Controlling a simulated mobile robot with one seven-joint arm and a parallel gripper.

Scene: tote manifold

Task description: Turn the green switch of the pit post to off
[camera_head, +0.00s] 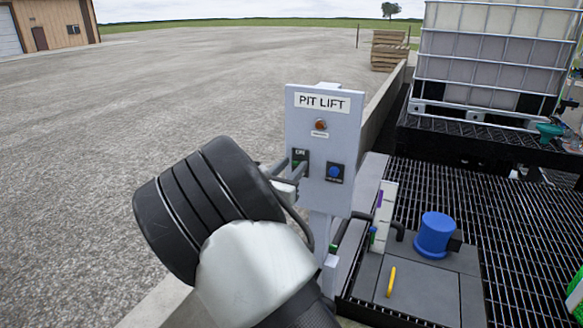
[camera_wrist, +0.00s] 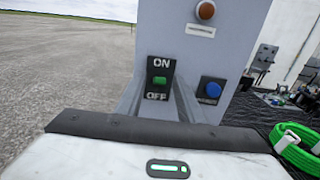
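The pit post (camera_head: 324,140) is a grey panel labelled PIT LIFT. Its green switch (camera_wrist: 159,80) sits on a black plate between the words ON above and OFF below; whether its lever is tipped up or down is too small to tell. In the head view the switch plate (camera_head: 300,157) is partly behind my fingers. My gripper (camera_wrist: 158,92) is open and empty in front of the panel, one finger on each side of the switch plate. It also shows in the head view (camera_head: 287,172), coming from the left. Whether the fingertips touch the panel is unclear.
A blue button (camera_wrist: 211,90) is right of the switch, close to the right finger. An amber lamp (camera_head: 320,125) is above. A blue-capped unit (camera_head: 435,235) and a yellow handle (camera_head: 391,281) stand right of the post on a grated deck. Open gravel lies left.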

